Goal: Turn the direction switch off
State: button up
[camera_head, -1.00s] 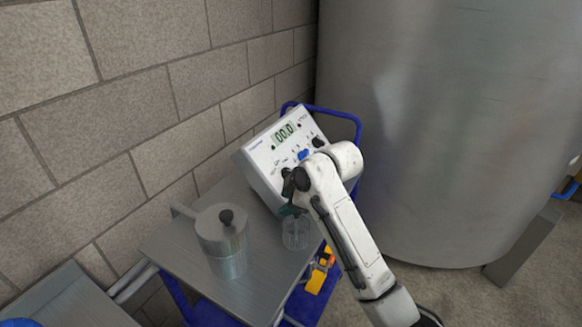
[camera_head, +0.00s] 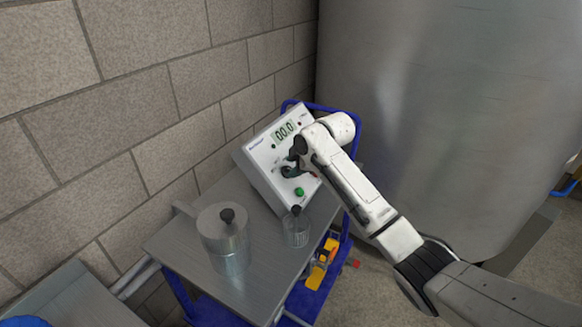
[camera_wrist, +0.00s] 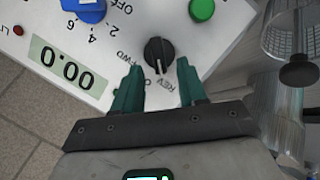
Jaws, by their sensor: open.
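The direction switch is a black rotary knob (camera_wrist: 159,50) on the white control box (camera_head: 253,158), with FWD and REV printed beside it in the wrist view. A white line on the knob points towards my gripper, near a partly hidden mark between FWD and REV. My gripper (camera_wrist: 158,85) is open, its two green fingers just short of the knob and to either side of it, with nothing between them. In the head view my gripper (camera_head: 290,170) is in front of the box's panel and hides the knob.
A blue dial (camera_wrist: 84,8) and a green button (camera_wrist: 202,10) flank the knob. A clear beaker (camera_head: 296,232) and a lidded metal pot (camera_head: 224,240) stand on the trolley top (camera_head: 262,268). A large steel tank (camera_head: 440,120) stands behind.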

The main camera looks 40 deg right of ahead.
jog(key=shift+x, duration=1.1)
grip_shut()
